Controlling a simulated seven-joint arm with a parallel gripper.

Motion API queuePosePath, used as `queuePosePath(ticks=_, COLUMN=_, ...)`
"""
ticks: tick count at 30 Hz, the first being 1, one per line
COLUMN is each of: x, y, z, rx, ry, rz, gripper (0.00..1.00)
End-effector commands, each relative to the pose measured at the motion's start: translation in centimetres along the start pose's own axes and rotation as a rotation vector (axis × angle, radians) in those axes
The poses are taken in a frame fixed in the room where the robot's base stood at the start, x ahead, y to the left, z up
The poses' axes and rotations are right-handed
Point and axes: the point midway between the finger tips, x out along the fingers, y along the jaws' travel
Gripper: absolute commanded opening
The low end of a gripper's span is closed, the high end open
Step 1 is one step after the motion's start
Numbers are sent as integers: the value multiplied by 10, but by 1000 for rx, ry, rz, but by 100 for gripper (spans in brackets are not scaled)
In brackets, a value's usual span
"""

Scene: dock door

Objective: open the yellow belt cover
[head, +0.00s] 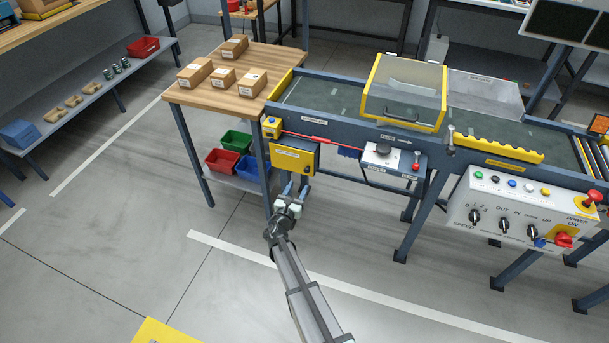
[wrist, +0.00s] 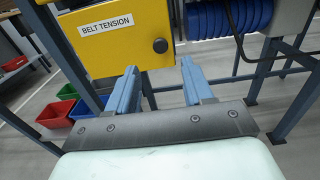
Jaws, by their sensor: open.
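A yellow cover (head: 292,157) labelled BELT TENSION hangs below the left end of the conveyor. In the wrist view the yellow cover (wrist: 120,52) fills the upper left, with a dark round knob (wrist: 160,46) near its lower right corner. The cover looks shut. My gripper (head: 294,188) is just below and in front of it. In the wrist view my gripper (wrist: 158,75) has its two blue fingers spread apart, with nothing between them. The fingertips are near the cover's lower edge, below the knob; I cannot tell whether they touch it.
A yellow-framed clear hood (head: 404,92) sits on the conveyor (head: 325,95). A blue ribbed hose (wrist: 228,20) is right of the cover. A table (head: 205,98) with cartons and a shelf of bins (head: 222,160) stands left. A control box (head: 520,212) is right.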

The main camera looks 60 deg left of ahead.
Motion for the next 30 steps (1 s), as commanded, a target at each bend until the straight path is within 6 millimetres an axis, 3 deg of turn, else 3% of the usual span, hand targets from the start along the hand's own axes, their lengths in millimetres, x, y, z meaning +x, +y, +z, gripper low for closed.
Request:
queuePosePath(ticks=6, x=41, y=1, z=-2, rx=2, ry=0, rz=-2, gripper=51)
queuePosePath(ticks=13, x=70, y=1, z=-1, rx=1, ry=0, rz=-1, gripper=51)
queuePosePath(ticks=19, x=81, y=0, z=0, rx=1, ry=0, rz=0, gripper=51)
queuePosePath(ticks=29, x=82, y=0, z=0, rx=2, ry=1, rz=0, gripper=51)
queuePosePath(ticks=30, x=82, y=0, z=0, rx=2, ry=1, rz=0, gripper=47)
